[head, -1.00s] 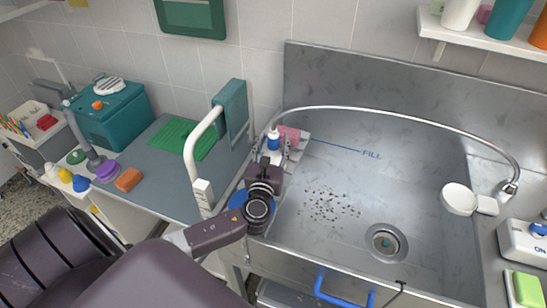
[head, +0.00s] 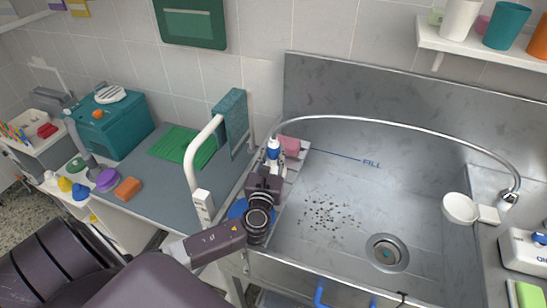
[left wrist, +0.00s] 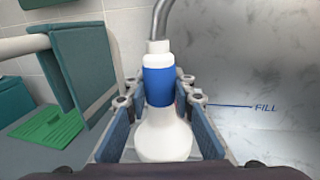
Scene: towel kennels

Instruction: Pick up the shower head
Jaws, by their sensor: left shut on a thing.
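The shower head (head: 274,147) is white with a blue band and hangs on a grey metal hose (head: 400,125) that arches over the steel sink. My left gripper (head: 271,160) is shut on it at the sink's left edge. In the left wrist view the shower head (left wrist: 159,88) stands upright between the two fingers of my left gripper (left wrist: 158,105), its wide white end toward the palm and the hose leaving its far end. My right gripper is not in view.
The steel sink (head: 320,255) has dark specks and a drain (head: 386,252). A white rail (head: 195,160) with a teal towel (head: 231,120) stands just left of my gripper.

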